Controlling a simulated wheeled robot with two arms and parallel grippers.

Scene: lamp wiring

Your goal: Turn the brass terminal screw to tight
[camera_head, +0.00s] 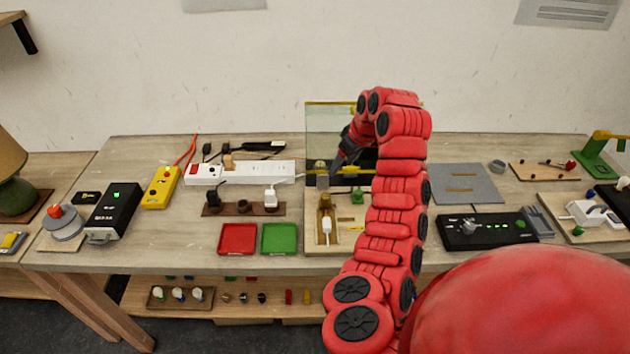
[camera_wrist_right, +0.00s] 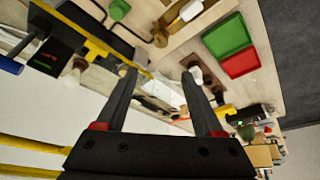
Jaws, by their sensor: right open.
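My right gripper (camera_head: 338,163) reaches over the middle of the bench, beside a clear panel (camera_head: 330,118) with a yellow frame. In the wrist view the right gripper (camera_wrist_right: 160,75) has its two dark fingers wide apart, with nothing held between them. A wooden board (camera_head: 312,240) lies below it. It carries a brass piece with a pale handle (camera_head: 326,228), which also shows in the wrist view (camera_wrist_right: 182,20), and a green block (camera_head: 357,197). I cannot tell for sure which small part is the brass terminal screw. My left gripper is not in view.
A white power strip (camera_head: 250,172) and a brown socket strip (camera_head: 240,209) lie left of the board. A red tray (camera_head: 238,239) and a green tray (camera_head: 279,238) are in front. The yellow frame bar (camera_wrist_right: 85,40) runs close to the fingers. A grey mat (camera_head: 465,184) is right of my arm.

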